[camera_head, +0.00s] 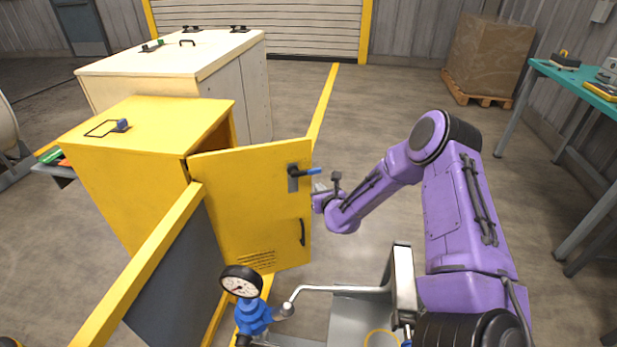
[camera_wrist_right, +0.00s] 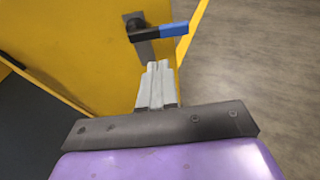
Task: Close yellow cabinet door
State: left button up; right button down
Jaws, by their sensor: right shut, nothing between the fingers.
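The yellow cabinet (camera_head: 140,185) stands at the left in the head view, with a flat top. Its yellow door (camera_head: 250,210) stands open, hinged near the cabinet's front corner and swung out to the right. A black lever handle with a blue end (camera_head: 305,172) sits near the door's free edge, and a black pull (camera_head: 302,232) is below it. My right gripper (camera_head: 318,187) is beside that free edge, just below the lever. In the right wrist view the gripper's fingers (camera_wrist_right: 157,85) are together and empty, below the lever handle (camera_wrist_right: 160,30). Contact with the door cannot be told. My left gripper is not in view.
A second yellow panel with a dark face (camera_head: 165,290) stands in front at the lower left. A blue valve with a gauge (camera_head: 245,290) is at the bottom. A cream cabinet (camera_head: 175,70) stands behind. Open floor (camera_head: 370,115) lies beyond the door.

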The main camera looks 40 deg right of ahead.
aim_at(307, 172)
jog(key=x, duration=0.9)
jog(key=shift+w+d+r, duration=0.2)
jog(key=shift+w+d, duration=0.05)
jog(key=shift+w, duration=0.15)
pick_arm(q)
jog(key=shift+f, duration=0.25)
pick_arm(e)
jog(key=shift+w+d, duration=0.2)
jog(key=shift+w, duration=0.2)
